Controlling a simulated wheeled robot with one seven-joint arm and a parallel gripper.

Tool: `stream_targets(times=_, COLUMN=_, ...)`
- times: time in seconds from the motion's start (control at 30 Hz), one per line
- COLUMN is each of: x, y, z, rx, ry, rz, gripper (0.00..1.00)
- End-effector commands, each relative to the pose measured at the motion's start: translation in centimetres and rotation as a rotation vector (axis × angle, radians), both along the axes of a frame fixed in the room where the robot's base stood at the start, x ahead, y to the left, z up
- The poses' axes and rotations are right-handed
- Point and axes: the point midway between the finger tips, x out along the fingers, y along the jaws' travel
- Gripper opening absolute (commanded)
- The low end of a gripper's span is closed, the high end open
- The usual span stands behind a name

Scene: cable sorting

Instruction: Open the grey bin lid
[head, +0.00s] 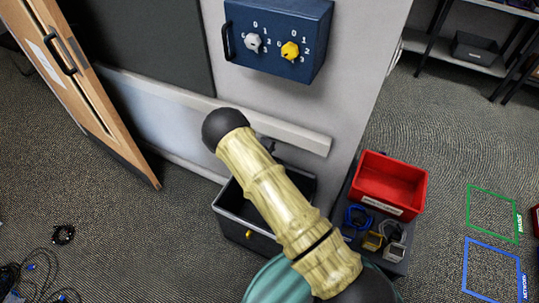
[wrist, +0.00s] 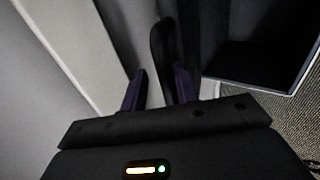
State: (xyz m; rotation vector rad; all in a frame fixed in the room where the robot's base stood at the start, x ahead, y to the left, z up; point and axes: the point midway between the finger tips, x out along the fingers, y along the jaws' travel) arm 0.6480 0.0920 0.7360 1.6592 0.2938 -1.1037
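The dark grey bin (head: 234,229) with a small yellow mark on its front stands on the floor against the wall. Its top looks open, and its dark inside shows on both sides of my arm. In the wrist view the bin's pale rim (wrist: 301,76) and dark inside are at the right. My gripper (wrist: 160,88) has its two fingers apart, with a black upright bar (wrist: 161,45) beyond and partly between them. A light gap shows beside the left finger; contact on the right is unclear. I cannot tell whether the bar belongs to the lid. My arm hides the gripper in the head view.
A red tray (head: 390,183) and several coloured cable holders stand right of the bin. A blue box (head: 275,40) with two knobs hangs on the wall above. A wooden door (head: 85,90) is at the left, with loose cables (head: 40,275) on the floor below it.

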Motion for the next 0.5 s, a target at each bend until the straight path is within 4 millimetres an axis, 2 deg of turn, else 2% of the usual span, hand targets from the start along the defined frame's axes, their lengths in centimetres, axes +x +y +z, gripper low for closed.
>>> stream_targets(times=0.27, x=-0.4, y=0.1, z=-0.1, rx=0.001, ry=0.008, rz=0.0, gripper=0.33)
stream_targets(times=0.5, x=-2.0, y=1.1, z=2.3, rx=0.002, ry=0.005, rz=0.001, gripper=0.33)
